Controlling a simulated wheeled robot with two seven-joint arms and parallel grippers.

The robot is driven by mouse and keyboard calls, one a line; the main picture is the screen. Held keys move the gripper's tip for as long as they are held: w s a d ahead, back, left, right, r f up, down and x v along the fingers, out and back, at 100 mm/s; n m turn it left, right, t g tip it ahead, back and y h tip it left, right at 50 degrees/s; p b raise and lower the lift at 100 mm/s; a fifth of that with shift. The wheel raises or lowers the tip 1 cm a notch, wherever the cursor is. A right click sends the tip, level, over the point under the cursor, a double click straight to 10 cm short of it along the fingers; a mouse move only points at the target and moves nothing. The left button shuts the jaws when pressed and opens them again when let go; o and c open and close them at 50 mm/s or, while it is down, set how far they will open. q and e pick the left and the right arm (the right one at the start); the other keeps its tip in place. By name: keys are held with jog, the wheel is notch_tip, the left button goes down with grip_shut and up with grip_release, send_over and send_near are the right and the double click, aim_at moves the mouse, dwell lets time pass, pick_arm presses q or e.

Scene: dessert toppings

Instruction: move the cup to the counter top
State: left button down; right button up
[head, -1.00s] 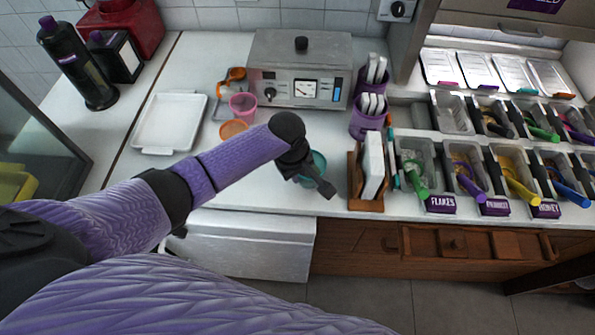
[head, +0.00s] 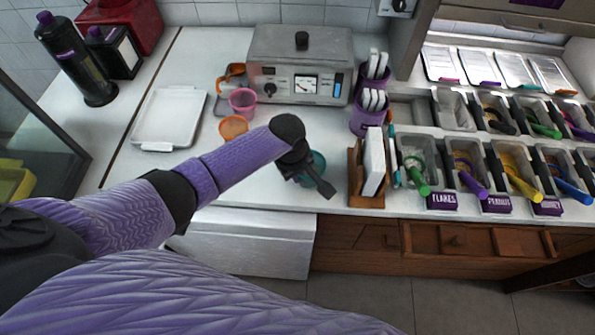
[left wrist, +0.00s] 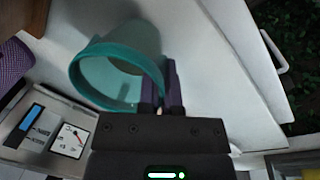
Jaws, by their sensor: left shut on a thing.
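A teal cup (head: 318,166) is at the front of the white counter top (head: 240,190), mostly hidden behind my left gripper (head: 322,182). In the left wrist view, the cup's open round rim (left wrist: 82,84) faces the camera, and my gripper's fingers (left wrist: 165,88) are shut on the cup's wall at its right side. The white counter surface lies close behind the cup; I cannot tell whether the cup touches it. My right gripper is not in view.
A pink cup (head: 243,101) and an orange cup (head: 233,127) stand left of a metal machine (head: 300,70). A white tray (head: 168,120) lies farther left. A wooden holder (head: 356,178) is just right of my gripper, then several topping bins (head: 418,150).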

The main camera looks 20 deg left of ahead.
pick_arm(q)
jog(key=shift+f, duration=0.15)
dwell(0.5)
jog(key=shift+f, duration=0.4)
dwell(0.7)
jog(key=shift+c, duration=1.6)
grip_release()
jog(key=shift+r, duration=0.1)
